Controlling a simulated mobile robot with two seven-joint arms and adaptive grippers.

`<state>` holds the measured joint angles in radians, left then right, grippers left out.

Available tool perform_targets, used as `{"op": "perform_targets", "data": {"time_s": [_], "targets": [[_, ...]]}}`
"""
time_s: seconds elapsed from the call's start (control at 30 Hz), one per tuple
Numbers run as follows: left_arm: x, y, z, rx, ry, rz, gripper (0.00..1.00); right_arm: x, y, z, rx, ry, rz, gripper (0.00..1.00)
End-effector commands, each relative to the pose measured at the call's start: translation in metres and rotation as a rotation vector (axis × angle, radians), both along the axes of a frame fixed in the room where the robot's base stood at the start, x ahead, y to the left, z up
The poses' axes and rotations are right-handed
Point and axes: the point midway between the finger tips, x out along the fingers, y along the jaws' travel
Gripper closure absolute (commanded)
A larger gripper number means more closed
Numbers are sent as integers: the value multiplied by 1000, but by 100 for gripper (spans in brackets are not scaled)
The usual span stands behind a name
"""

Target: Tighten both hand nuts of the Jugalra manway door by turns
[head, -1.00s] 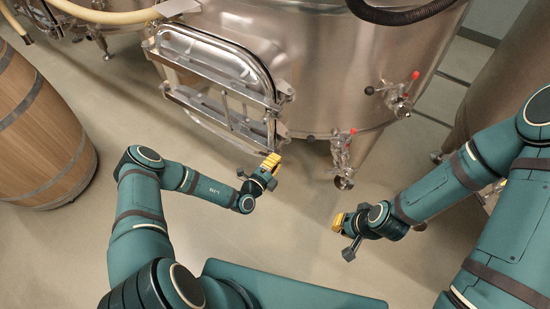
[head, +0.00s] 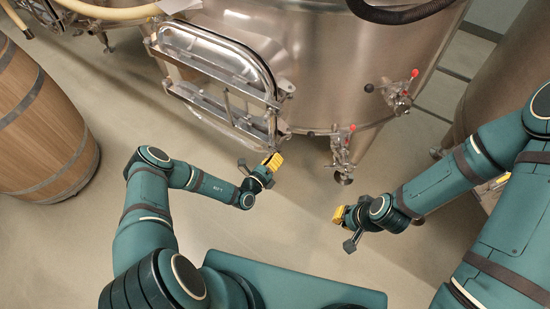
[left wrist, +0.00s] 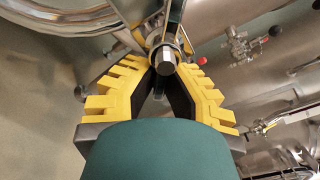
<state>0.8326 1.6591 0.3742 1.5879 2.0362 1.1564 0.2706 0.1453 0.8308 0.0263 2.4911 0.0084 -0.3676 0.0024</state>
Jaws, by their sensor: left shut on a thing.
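The manway door (head: 216,55) is a steel-framed oval hatch on the vat's front, crossed by two steel clamp bars. The upper hand nut (head: 286,88) seems to be at the right end of the upper bar; it is small and unclear. My left gripper (head: 273,161) is at the right end of the lower bar. In the left wrist view its yellow fingers (left wrist: 164,70) close around the lower hand nut, with a steel stud end (left wrist: 165,59) showing between them. The fingers largely hide this nut. My right gripper (head: 340,217) hangs apart over the floor, its jaws too small to judge.
The steel vat (head: 325,75) fills the back. A valve with a red knob (head: 341,150) sits low right of the door, and another (head: 400,92) is higher right. A wooden barrel (head: 40,125) stands at left. The floor between my arms is clear.

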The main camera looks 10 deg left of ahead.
Motion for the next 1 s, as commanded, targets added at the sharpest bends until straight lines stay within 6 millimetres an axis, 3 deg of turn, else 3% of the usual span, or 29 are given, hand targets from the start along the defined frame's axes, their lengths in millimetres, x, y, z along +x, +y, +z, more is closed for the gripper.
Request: {"op": "perform_targets", "data": {"time_s": [0.53, 0.6, 0.63, 1.0], "targets": [[2, 1, 1, 24, -12, 2, 100, 0, 0, 1, 0, 0, 0, 100], [2, 1, 1, 24, -12, 2, 67, 0, 0, 1, 0, 0, 0, 100], [2, 1, 1, 24, -12, 2, 59, 0, 0, 1, 0, 0, 0, 100], [-2, 2, 0, 23, -9, 1, 59, 0, 0, 1, 0, 0, -1, 100]]}}
